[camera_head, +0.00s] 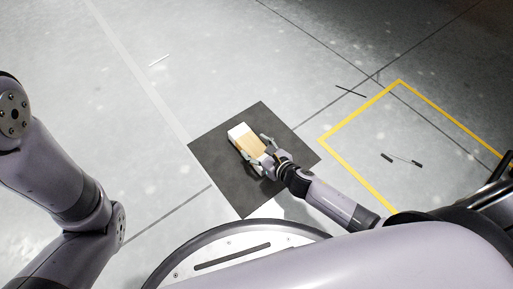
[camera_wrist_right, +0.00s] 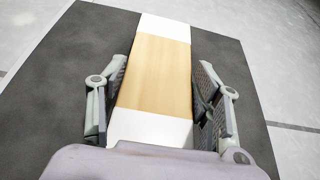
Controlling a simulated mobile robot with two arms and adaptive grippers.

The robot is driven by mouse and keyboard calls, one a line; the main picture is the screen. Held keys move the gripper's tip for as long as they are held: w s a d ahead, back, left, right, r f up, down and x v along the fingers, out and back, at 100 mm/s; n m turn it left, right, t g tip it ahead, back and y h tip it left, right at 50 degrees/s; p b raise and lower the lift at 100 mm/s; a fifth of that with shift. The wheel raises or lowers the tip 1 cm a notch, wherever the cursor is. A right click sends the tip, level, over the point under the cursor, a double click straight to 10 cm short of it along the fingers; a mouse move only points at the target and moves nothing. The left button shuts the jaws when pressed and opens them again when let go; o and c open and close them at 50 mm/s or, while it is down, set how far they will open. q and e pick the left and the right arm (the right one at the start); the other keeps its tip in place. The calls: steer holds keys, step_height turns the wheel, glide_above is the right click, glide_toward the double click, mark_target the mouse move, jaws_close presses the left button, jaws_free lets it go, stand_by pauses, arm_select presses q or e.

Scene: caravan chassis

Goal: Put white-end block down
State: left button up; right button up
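The white-end block (camera_head: 250,143) is a long wooden block with white ends, lying flat over the dark square mat (camera_head: 243,196). In the right wrist view the block (camera_wrist_right: 157,75) runs away from me between the two fingers, its near end partly hidden by my gripper body. My right gripper (camera_head: 254,148) is around the block, one finger on each long side. In the wrist view the fingers (camera_wrist_right: 160,100) look spread, with pad faces showing and a slim gap on the right side. The block seems to rest on the mat. My left gripper is out of view.
A yellow-outlined floor zone (camera_head: 361,189) lies right of the mat, with small dark parts (camera_head: 387,157) inside. The floor beyond the mat is mostly clear.

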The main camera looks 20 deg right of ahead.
steer(key=o, duration=0.4)
